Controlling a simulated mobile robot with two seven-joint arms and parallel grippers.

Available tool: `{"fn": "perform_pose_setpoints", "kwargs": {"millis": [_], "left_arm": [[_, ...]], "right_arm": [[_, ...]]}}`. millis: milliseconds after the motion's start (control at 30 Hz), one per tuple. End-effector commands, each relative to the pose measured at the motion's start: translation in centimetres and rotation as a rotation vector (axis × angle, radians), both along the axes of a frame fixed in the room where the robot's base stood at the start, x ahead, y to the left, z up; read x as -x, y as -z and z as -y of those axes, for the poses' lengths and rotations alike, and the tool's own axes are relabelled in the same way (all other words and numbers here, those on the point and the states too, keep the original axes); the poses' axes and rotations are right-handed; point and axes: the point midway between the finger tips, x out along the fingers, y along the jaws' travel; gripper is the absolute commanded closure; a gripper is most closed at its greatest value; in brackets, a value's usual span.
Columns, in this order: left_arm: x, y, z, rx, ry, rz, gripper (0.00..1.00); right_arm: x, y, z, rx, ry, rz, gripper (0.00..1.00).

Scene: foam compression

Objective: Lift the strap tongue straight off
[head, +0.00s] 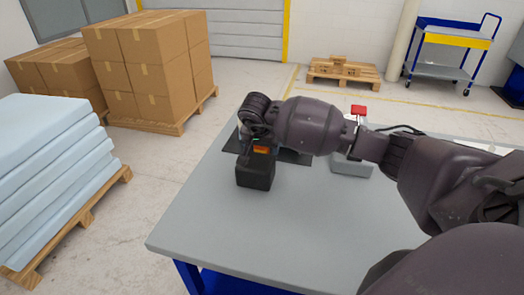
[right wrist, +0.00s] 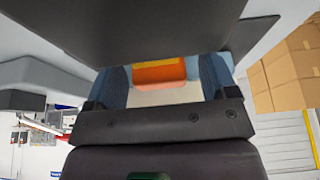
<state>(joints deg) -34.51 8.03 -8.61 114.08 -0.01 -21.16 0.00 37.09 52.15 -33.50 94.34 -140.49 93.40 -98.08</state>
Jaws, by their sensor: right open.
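An orange piece (head: 262,149), which I take for the strap tongue, shows at the end of my right arm in the head view. A black block-shaped body (head: 255,172) stands in front of it. In the right wrist view, the orange piece (right wrist: 160,72) lies between the two blue-grey fingers of my right gripper (right wrist: 165,80), with gaps at both sides. The gripper is open. A dark body (right wrist: 140,30) fills the top of that view and hides part of the piece. The arm hides most of the gripper in the head view. My left gripper is out of view.
A dark mat (head: 292,157) lies on the grey table (head: 215,218). A grey device (head: 352,166) with a red top (head: 358,110) stands behind my right arm. The near left of the table is clear. Pale blue foam sheets (head: 50,165) are stacked at the left.

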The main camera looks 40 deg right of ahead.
Motion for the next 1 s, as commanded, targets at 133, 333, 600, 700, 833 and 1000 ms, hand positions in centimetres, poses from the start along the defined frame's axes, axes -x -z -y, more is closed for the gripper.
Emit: {"fn": "perform_pose_setpoints", "kwargs": {"millis": [133,333,600,700,833,1000], "left_arm": [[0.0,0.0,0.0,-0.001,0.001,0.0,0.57],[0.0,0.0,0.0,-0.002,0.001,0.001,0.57],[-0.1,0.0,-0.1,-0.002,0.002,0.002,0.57],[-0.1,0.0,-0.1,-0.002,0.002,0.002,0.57],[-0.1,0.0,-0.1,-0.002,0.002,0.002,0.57],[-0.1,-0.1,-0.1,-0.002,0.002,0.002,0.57]], "right_arm": [[0.0,0.0,0.0,-0.001,0.0,0.001,0.21],[0.0,0.0,0.0,-0.001,0.0,0.001,0.46],[0.0,-0.1,0.0,-0.001,0.0,0.001,0.75],[0.0,-0.1,0.0,-0.001,0.001,0.001,0.76],[-0.1,-0.5,0.0,0.0,0.0,0.001,0.76],[-0.1,-2.5,0.1,0.002,0.0,0.004,0.76]]}}
